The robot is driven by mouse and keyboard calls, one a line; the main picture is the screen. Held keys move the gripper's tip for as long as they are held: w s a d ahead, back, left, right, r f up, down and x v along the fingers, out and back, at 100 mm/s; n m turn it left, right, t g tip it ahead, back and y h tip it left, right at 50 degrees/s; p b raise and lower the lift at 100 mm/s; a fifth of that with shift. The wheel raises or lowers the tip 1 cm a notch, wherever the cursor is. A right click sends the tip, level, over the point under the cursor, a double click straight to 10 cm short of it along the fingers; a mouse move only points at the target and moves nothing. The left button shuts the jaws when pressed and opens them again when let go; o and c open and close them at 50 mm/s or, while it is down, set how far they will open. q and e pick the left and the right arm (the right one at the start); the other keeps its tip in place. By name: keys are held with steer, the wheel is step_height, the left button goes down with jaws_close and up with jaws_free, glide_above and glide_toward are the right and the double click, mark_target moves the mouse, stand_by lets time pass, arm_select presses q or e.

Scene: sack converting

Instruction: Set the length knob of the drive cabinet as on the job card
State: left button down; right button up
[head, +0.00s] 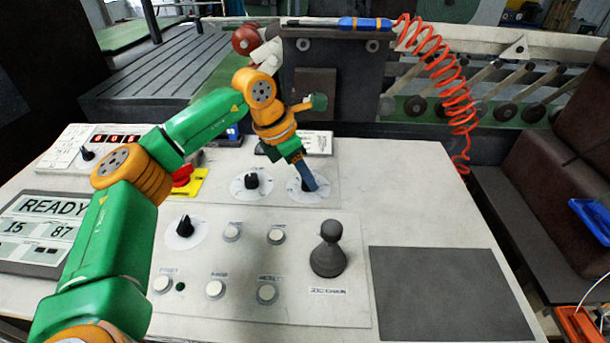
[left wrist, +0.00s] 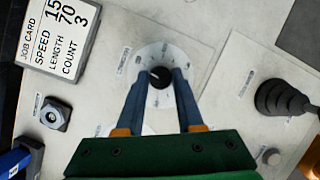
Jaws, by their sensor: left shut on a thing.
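My left gripper (head: 309,186) reaches down onto the right-hand dial of the panel's upper row. It also shows in the left wrist view (left wrist: 161,84), its two blue fingers shut on a black dial knob (left wrist: 160,72). The white scale disc (left wrist: 150,56) surrounds the knob; its label is too small to read. The job card (left wrist: 62,38) in the left wrist view reads speed 15, length 70, count 3. The cabinet's display (head: 40,228) reads READY, with 15 and 87 below. My right gripper is not in view.
Another dial knob (head: 252,181) stands just left of the held one, and a third (head: 185,227) lies nearer. A dark joystick (head: 328,251) rises at the right. A red stop button (head: 181,174) is at the left. The dark pad (head: 450,292) at right is clear.

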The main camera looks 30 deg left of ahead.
arm_select(q)
steer(key=n+y+b, duration=0.1)
steer(key=n, duration=0.1)
steer(key=n+t+b, duration=0.1)
steer(key=n, duration=0.2)
steer(key=shift+d+f+y, duration=0.1)
steer(key=shift+d+y, duration=0.05)
steer(key=shift+y, duration=0.25)
steer(key=shift+d+n+y+b, duration=0.1)
steer(key=shift+n+y+b, duration=0.75)
steer(key=shift+n, duration=1.55)
steer(key=c, duration=0.5)
jaws_free()
steer(key=shift+c, duration=0.2)
steer(key=v, duration=0.7)
